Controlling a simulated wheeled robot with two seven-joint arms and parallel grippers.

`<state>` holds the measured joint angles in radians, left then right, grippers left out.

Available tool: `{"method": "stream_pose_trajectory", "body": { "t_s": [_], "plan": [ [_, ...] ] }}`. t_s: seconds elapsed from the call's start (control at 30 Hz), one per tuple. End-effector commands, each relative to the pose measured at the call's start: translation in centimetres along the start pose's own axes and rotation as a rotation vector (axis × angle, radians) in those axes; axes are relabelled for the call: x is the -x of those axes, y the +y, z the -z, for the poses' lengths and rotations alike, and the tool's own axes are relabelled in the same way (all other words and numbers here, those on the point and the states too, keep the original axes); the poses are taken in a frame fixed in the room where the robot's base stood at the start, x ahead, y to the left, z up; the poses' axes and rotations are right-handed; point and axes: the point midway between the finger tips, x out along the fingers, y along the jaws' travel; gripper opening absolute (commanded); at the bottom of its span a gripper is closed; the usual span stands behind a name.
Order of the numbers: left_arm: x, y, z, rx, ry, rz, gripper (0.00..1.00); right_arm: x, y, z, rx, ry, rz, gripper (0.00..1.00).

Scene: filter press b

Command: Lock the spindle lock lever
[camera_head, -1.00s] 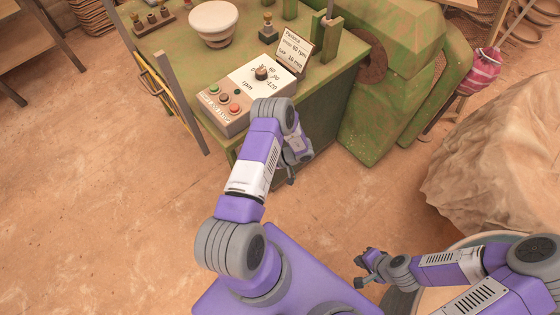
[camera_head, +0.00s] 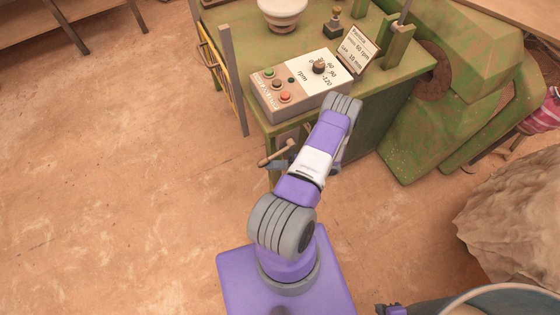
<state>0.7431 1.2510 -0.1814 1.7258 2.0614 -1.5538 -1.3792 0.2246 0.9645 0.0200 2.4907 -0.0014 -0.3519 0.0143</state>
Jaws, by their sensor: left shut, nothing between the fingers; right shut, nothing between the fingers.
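A thin tan lever (camera_head: 281,152) with a rounded end sticks out below the front edge of the green bench, left of my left forearm. It looks like the spindle lock lever; its mount is largely hidden. My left gripper (camera_head: 265,165) is shut and empty, low beside the lever's outer end and partly behind my forearm. I cannot tell whether it touches the lever. My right gripper (camera_head: 381,309) shows only in part at the bottom edge, far from the lever.
A control box (camera_head: 304,85) with buttons and a dial sits on the green bench (camera_head: 383,75), with a card (camera_head: 358,48) and a white bowl (camera_head: 283,12) behind. A yellow rail (camera_head: 220,78) stands left of the bench. A large rock (camera_head: 510,220) is at right.

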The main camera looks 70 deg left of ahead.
Motion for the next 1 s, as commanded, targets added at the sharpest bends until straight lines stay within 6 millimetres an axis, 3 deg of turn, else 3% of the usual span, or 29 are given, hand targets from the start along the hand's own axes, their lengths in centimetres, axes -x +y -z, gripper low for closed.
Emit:
{"method": "stream_pose_trajectory", "body": {
  "t_s": [0.8, 1.0],
  "plan": [
    [-0.4, -0.9, -0.2, 0.000, 0.001, 0.001, 0.00, 0.4, -0.1, 0.0, 0.000, 0.000, 0.000, 0.00],
    [1.1, -0.8, -0.1, 0.002, 0.003, -0.002, 0.00, 0.5, -0.2, 0.0, 0.000, 0.000, 0.000, 0.00]
  ]
}}
